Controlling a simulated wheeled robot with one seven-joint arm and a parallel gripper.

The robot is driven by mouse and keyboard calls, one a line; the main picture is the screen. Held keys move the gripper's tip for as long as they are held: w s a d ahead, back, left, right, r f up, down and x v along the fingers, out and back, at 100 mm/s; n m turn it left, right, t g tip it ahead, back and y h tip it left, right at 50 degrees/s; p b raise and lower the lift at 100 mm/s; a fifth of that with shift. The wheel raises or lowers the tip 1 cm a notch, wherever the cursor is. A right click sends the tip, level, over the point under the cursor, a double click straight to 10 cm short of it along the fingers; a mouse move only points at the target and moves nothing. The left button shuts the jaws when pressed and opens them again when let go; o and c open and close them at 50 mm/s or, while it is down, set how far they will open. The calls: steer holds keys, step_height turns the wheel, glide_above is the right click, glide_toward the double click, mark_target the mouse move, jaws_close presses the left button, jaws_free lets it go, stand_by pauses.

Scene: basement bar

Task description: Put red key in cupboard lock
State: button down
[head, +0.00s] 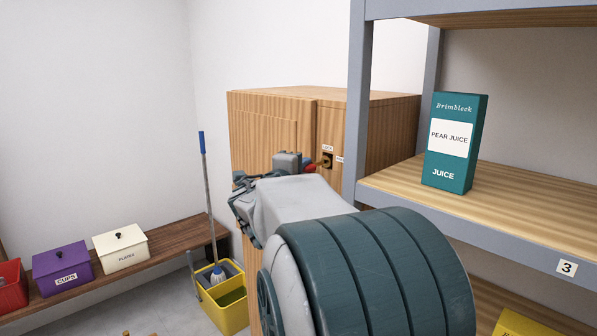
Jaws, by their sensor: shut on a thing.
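The wooden cupboard (265,110) stands in the middle of the head view. Its lock (327,160) is a dark plate on the front, with small white labels above and beside it. My gripper (305,164) is at the lock, seen from behind and partly hidden by my own wrist. It is shut on the red key (310,168), of which only a small red part shows close to the lock plate. I cannot tell whether the key's tip is in the keyhole or just in front of it.
A shelf unit (530,190) with a teal pear juice carton (454,143) stands close on the right. At left, a bench (165,242) holds red, purple (62,268) and white (121,248) boxes.

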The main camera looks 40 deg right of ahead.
mark_target(314, 165)
steer(key=shift+w+d, duration=0.15)
steer(key=shift+d, duration=1.55)
steer(key=shift+d, duration=0.1)
steer(key=shift+f+b, duration=0.1)
steer(key=shift+b, duration=0.25)
